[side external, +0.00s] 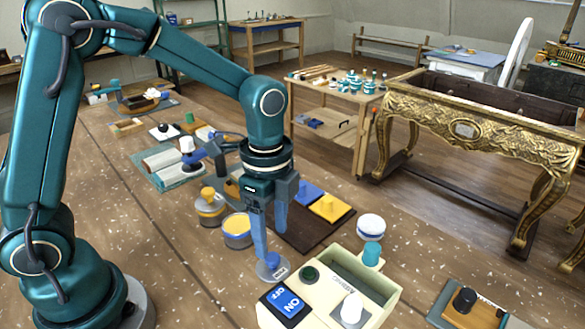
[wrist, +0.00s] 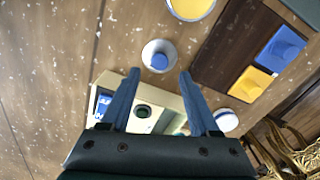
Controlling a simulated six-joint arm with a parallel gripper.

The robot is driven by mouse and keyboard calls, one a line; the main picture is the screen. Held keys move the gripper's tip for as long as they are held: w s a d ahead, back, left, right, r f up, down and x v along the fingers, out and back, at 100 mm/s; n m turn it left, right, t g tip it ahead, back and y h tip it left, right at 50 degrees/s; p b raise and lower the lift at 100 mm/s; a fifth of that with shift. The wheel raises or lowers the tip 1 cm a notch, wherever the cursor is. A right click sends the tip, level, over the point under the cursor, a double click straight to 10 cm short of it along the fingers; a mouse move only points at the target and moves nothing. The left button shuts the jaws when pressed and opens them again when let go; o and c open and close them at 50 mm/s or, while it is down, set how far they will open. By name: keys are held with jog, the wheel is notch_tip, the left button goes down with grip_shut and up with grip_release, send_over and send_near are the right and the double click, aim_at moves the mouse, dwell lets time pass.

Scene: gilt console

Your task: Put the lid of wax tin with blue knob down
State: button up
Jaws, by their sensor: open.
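The lid with the blue knob (side external: 273,269) is a small pale grey disc beside the cream switch box. It appears to lie flat on the bench, knob up. It also shows in the wrist view (wrist: 159,56), just beyond and between the fingertips. My gripper (side external: 271,246) points down over the lid with its fingers apart and nothing held between them. The near finger overlaps the lid in the side view, so contact is hard to tell. An uncovered tin of yellow wax (side external: 237,230) stands behind the lid; its edge shows in the wrist view (wrist: 190,6).
The cream box (side external: 385,281) with a blue ON/OFF switch (side external: 286,303) and knobs stands close in front. A tin with a yellow knob (side external: 210,203) is beside the wax tin. A dark board (side external: 302,232) carries blue and yellow blocks. Bare bench lies left of the lid.

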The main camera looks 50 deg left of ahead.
aim_at(273, 257)
notch_tip(273, 257, up, 6)
jog(key=s+a+r+n+t, duration=0.1)
jog(key=s+a+n+t, duration=0.1)
jog(key=s+n, duration=0.3)
jog(key=s+a+r+n+t, duration=0.2)
jog(key=s+n, duration=0.3)
jog(key=n, duration=0.4)
jog(key=shift+s+a+t, duration=0.2)
jog(key=shift+t, duration=0.6)
